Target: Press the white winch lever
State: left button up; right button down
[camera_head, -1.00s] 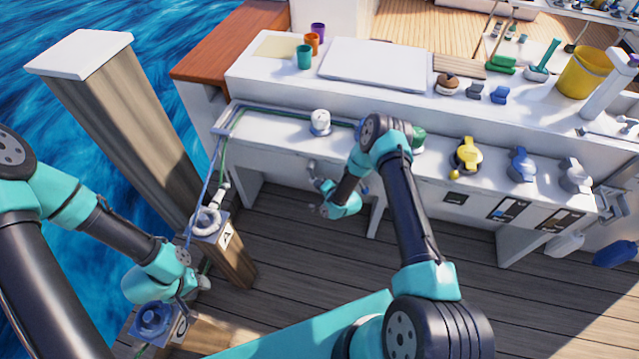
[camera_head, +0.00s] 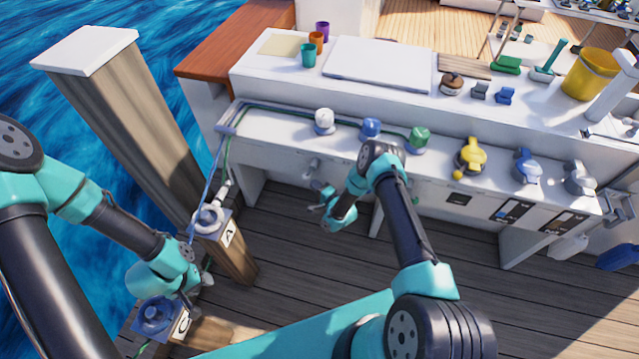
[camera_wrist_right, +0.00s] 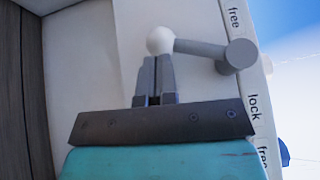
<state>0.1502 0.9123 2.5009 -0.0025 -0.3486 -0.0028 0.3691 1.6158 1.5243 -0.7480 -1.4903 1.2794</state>
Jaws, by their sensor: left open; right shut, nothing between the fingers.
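The white winch (camera_head: 324,121) stands on the counter edge. Its lever (camera_head: 312,166) is on the counter's front face below it. In the right wrist view the lever (camera_wrist_right: 200,48) is a grey bar running sideways from a round grey pivot (camera_wrist_right: 240,54) to a white ball knob (camera_wrist_right: 160,40). My right gripper (camera_head: 320,188) is shut and empty just in front of it. In the right wrist view its fingertips (camera_wrist_right: 155,62) are right at the knob; I cannot tell whether they touch. My left gripper (camera_head: 190,292) is open at the lower left, near a blue cleat.
Blue (camera_head: 371,128) and green (camera_head: 420,138) winches stand right of the white one. The panel (camera_wrist_right: 252,108) beside the lever reads "free", "lock", "free". A wooden post with a ring (camera_head: 208,218) stands left. The deck below the counter is open.

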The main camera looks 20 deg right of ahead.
jog(key=v, duration=1.2)
jog(key=shift+s+f, duration=0.15)
jog(key=shift+s, duration=0.25)
jog(key=shift+d, duration=0.15)
jog(key=s+a+r+n+g+h, duration=0.1)
jog(key=s+a+r+n+g, duration=0.1)
jog(key=s+r+n+g, duration=0.4)
jog(key=s+a+r+n+g+h, duration=0.2)
jog(key=s+r+n+g, duration=0.4)
jog(key=s+r+g, duration=0.4)
jog(key=s+r, duration=0.1)
jog(key=s, duration=0.4)
jog(key=shift+s+a+r, duration=0.2)
jog(key=shift+a+r, duration=0.1)
jog(key=shift+a, duration=0.1)
jog(key=shift+w, duration=0.1)
